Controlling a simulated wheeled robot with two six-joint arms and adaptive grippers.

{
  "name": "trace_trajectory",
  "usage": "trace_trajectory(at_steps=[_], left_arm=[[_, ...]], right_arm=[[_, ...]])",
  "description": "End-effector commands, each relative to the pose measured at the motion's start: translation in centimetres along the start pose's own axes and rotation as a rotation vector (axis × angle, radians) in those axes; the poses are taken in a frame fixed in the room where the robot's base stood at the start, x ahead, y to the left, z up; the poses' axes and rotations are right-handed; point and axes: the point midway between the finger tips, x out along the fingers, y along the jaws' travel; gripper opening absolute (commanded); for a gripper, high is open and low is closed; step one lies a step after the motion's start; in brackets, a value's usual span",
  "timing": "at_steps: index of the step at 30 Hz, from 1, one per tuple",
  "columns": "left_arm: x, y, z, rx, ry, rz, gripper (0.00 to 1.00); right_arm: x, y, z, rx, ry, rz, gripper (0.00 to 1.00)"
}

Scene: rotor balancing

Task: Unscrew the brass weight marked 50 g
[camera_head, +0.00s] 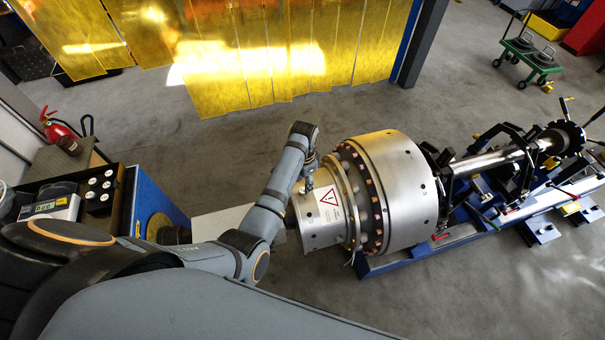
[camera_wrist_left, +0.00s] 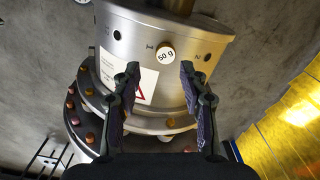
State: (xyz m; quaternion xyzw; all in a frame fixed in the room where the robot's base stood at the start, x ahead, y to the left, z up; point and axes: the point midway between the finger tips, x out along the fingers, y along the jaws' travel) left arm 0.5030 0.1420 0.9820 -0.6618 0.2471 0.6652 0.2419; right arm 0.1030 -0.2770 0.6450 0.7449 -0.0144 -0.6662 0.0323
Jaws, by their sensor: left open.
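The brass weight marked 50 g (camera_wrist_left: 166,53) sits in the side of the silver rotor hub (camera_wrist_left: 210,42), its white numbered face toward the camera in the left wrist view. My left gripper (camera_wrist_left: 160,75) is open, one finger on each side of the line to the weight. The weight appears just beyond the fingertips, and I see no contact. In the head view my left gripper (camera_head: 308,183) is over the hub (camera_head: 318,222) at the left end of the rotor (camera_head: 400,185). I cannot make out the weight there. My right gripper is not in view.
A warning label (camera_head: 329,202) is on the hub. Several bolts ring the flange (camera_head: 362,200). The rotor rests on a blue stand (camera_head: 430,246) with a shaft to the right. A blue cabinet (camera_head: 150,200) stands at left, a green cart (camera_head: 530,55) at far right.

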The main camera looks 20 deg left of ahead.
Motion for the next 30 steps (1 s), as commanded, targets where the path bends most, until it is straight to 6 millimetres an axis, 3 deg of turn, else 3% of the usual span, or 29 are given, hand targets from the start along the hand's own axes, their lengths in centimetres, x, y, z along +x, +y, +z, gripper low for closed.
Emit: trace_trajectory(at_steps=[3,5,8,14,21,30], left_arm=[[2.2,-0.1,0.1,-0.001,-0.001,-0.001,0.43],[3.1,-0.1,0.1,-0.002,-0.001,0.000,0.43],[4.2,-0.1,0.1,-0.002,0.000,-0.001,0.43],[5.1,-0.1,0.0,-0.003,0.002,-0.002,0.43],[5.1,-0.1,0.0,-0.003,0.001,-0.002,0.43],[5.1,-0.1,0.0,-0.003,0.001,-0.003,0.04]], right_arm=[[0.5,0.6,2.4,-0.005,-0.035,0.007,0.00],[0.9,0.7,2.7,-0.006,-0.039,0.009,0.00],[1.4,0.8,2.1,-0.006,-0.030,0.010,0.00],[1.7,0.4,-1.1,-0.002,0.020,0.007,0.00],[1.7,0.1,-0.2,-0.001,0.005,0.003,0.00],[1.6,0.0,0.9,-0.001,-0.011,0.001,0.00]])
